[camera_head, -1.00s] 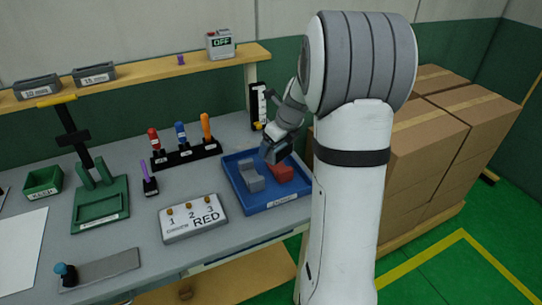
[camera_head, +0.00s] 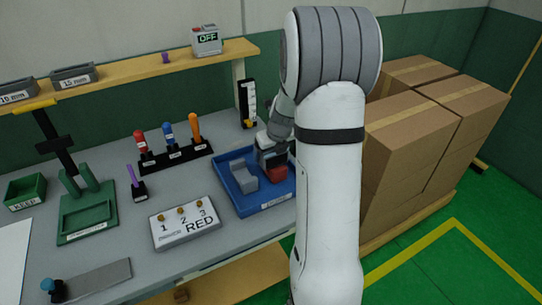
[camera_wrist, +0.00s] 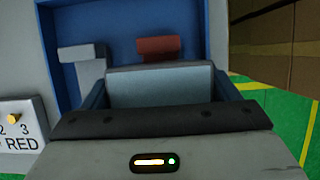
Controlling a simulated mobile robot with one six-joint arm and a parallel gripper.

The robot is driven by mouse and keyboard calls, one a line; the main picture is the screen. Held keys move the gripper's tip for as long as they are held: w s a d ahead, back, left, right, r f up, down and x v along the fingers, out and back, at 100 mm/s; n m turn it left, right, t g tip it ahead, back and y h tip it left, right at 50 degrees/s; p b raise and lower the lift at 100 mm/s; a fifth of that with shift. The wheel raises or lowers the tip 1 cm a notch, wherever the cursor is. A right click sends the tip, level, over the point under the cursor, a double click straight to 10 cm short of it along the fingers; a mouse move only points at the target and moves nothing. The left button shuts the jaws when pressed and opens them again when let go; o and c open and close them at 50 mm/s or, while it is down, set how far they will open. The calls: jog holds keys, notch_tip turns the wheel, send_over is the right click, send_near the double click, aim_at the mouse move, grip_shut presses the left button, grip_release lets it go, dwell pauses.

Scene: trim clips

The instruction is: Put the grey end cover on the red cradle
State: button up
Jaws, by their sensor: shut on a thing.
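My gripper (camera_head: 273,160) is over the blue tray, close to the red cradle (camera_head: 279,175). In the wrist view its two blue-grey fingers are shut on a light grey block, which I take as the grey end cover (camera_wrist: 165,88). The red cradle also shows in the wrist view (camera_wrist: 158,46), just beyond the cover's far edge and partly hidden by it. In the head view my gripper and arm hide part of the red cradle. I cannot tell whether the cover touches it.
A grey cradle-shaped block (camera_head: 244,178) stands in the blue tray (camera_head: 262,208), left of the red cradle. A sign reading RED (camera_head: 185,224) lies left of the tray. A rack of coloured-handled tools (camera_head: 176,155) stands behind. Stacked cartons (camera_head: 400,150) are on the right.

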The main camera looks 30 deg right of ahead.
notch_tip(320, 180, down, 2)
jog(key=shift+f, duration=0.1)
jog(key=o, duration=1.1)
jog(key=shift+c, duration=0.2)
